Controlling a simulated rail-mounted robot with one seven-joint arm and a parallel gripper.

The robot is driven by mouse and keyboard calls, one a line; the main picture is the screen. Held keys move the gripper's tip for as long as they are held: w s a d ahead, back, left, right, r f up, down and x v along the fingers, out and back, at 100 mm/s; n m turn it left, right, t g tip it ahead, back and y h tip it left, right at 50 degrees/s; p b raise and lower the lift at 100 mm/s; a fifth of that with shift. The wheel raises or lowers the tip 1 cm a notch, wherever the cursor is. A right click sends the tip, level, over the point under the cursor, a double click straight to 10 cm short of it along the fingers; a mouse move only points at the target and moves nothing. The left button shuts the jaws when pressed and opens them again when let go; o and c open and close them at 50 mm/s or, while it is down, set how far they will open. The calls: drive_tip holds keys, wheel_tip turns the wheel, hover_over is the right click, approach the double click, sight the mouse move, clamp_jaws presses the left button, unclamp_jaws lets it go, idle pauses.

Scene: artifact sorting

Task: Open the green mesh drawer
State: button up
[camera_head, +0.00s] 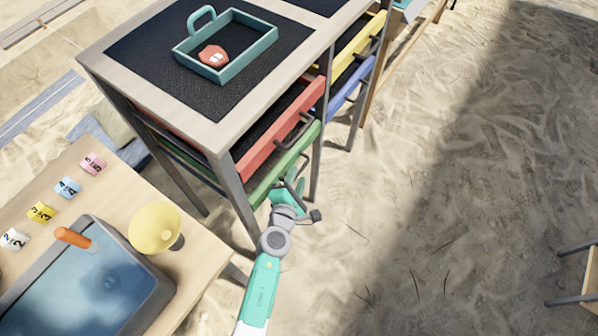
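The green mesh drawer (264,181) is the lower of two stacked drawers in the near part of the cabinet, below a red drawer (264,142). Its green front lies almost in line with the cabinet frame, so it looks shut or nearly so. My gripper (291,184) is at the right part of the green front, close to a dark handle there. My own wrist hides part of the handle and the fingertips. I cannot tell whether the fingers are apart or closed on the handle.
A teal tray (255,60) with a red artifact (212,56) stands on the cabinet top (215,125). Yellow (357,46) and blue (349,86) drawers are farther right. A table (199,262) with a water basin, yellow lamp-like object and number tags is at left. Open sand lies right.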

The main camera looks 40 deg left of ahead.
sight(299, 171)
drive_tip(key=b+x, duration=0.1)
drive_tip(key=x, duration=0.2)
drive_tip(key=shift+w+a+f, duration=0.1)
drive_tip(key=shift+w, duration=0.1)
clamp_jaws()
